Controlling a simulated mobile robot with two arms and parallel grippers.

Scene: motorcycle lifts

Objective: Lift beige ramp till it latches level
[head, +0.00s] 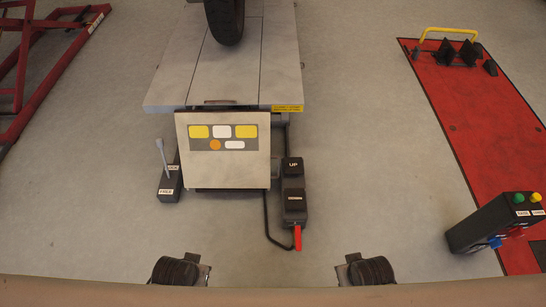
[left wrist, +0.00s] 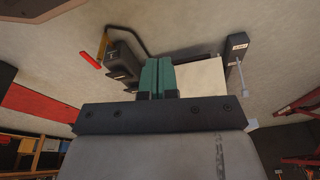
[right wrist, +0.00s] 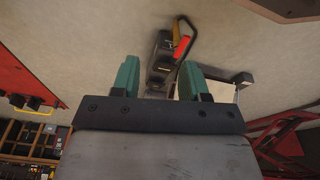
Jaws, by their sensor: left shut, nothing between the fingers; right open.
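The beige ramp (head: 223,176) is at the near end of the grey lift table (head: 170,85) in the head view. It appears to slope down from the table's edge, not level with it. Yellow, white and orange stickers are on its face. Part of it shows in the left wrist view (left wrist: 205,78) and the right wrist view (right wrist: 222,92). My left gripper (left wrist: 159,76) is shut with nothing in it, apart from the ramp. My right gripper (right wrist: 160,78) is open and empty, also apart from the ramp. The fingers are not clear in the head view.
A black pedal box (head: 294,200) marked UP, with a red-tipped lever (head: 298,238), stands right of the ramp. A black lever box (head: 170,186) stands left. A tyre (head: 225,20) rests on the table. A red lift (head: 470,130) and a button box (head: 495,222) are at right.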

